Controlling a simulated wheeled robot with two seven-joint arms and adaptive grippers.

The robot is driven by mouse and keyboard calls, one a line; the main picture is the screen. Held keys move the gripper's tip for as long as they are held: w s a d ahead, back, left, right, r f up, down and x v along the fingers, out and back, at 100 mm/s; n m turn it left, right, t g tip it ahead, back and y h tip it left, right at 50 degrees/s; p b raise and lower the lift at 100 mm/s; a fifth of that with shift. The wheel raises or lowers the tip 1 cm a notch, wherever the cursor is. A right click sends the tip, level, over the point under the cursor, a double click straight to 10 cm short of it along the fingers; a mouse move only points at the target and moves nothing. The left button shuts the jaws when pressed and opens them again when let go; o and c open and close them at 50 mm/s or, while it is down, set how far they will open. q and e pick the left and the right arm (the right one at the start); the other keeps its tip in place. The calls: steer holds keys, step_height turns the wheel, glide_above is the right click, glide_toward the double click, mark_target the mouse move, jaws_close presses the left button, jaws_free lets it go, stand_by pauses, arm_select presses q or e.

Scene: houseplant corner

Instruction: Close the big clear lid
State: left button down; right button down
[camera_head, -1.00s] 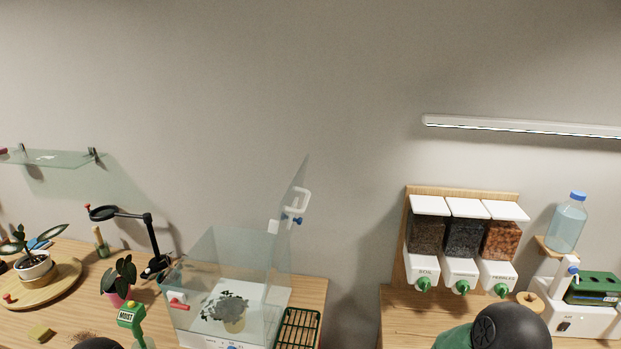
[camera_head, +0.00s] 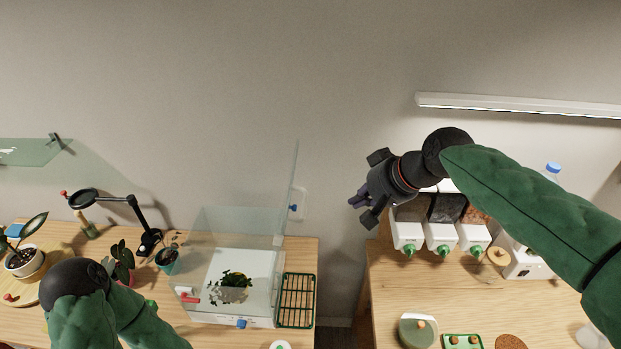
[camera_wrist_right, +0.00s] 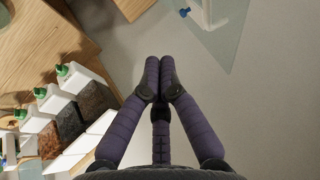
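The big clear lid (camera_head: 291,180) stands upright, open, along the right side of the clear box (camera_head: 205,265). A white handle (camera_head: 300,203) with a blue knob is on the lid. A dark leafy plant (camera_head: 236,281) is inside the box. My right gripper (camera_head: 357,201) is in the air to the right of the lid, apart from it. In the right wrist view its purple fingers (camera_wrist_right: 159,62) meet at the tips with nothing between them. The lid's glass (camera_wrist_right: 228,28) shows at the top of that view. My left forearm shows at lower left, but its gripper is out of view.
A green wire rack (camera_head: 296,300) lies right of the box. A gap separates the left table from the right table (camera_head: 385,290). Dispensers (camera_head: 441,232) stand behind my right arm. A black magnifier lamp (camera_head: 135,210) and potted plants are left of the box.

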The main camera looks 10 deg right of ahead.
mark_target(289, 217)
steer(key=w+a+f+p, duration=0.2)
steer(key=w+a+f, duration=0.3)
steer(key=a, duration=0.2)
steer(key=shift+w, duration=0.3)
stand_by(0.3)
steer(key=shift+a+r, duration=0.1)
